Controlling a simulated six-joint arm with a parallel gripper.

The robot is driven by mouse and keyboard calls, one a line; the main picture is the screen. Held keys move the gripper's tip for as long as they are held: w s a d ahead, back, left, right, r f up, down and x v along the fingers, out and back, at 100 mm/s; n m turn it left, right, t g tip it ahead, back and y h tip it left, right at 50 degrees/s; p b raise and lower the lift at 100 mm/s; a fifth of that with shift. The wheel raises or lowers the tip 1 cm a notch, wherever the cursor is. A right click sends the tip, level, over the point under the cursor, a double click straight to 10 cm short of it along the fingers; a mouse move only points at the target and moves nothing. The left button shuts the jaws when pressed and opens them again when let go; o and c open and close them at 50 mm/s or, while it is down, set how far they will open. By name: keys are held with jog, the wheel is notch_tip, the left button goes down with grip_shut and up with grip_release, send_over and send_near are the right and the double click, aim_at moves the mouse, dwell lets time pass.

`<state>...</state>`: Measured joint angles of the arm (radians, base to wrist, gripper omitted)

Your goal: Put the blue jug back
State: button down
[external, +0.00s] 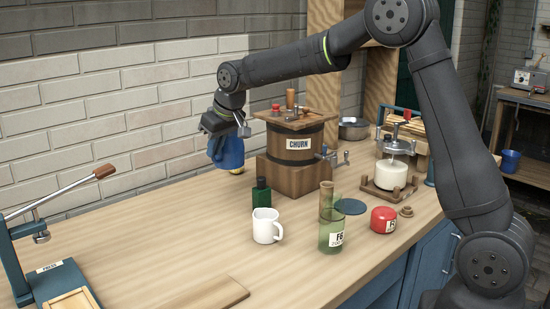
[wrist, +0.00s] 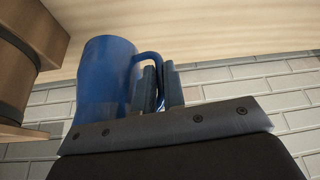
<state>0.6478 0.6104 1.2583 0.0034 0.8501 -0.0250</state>
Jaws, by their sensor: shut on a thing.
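The blue jug (external: 228,153) is at the back of the bench, left of the wooden churn (external: 295,145), close to the brick wall. My gripper (external: 222,126) is above the jug in the external view and partly covers its top. In the wrist view the jug (wrist: 102,75) stands out to the left of the fingers. My gripper (wrist: 160,88) is shut on the jug's handle (wrist: 152,60), which passes between the two fingers. I cannot tell whether the jug's base touches the bench.
A dark green bottle (external: 261,192), white mug (external: 266,226), green glass jar (external: 331,231) and red tin (external: 383,219) stand in front of the churn. A lever press (external: 45,265) is at front left. The bench (external: 150,235) between is mostly clear.

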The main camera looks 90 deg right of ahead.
jog(key=shift+w+a+f, duration=0.85)
jog(key=shift+w+f, duration=0.6)
jog(key=shift+f, duration=0.2)
jog(key=shift+w+a+f, duration=0.85)
jog(key=shift+w+f, duration=0.6)
jog(key=shift+f, duration=0.25)
jog(key=shift+w+a+f, duration=0.85)
jog(key=shift+w+f, duration=0.6)
jog(key=shift+f, duration=0.2)
jog(key=shift+f, duration=0.15)
jog(key=c, duration=1.5)
grip_release()
jog(key=v, duration=1.2)
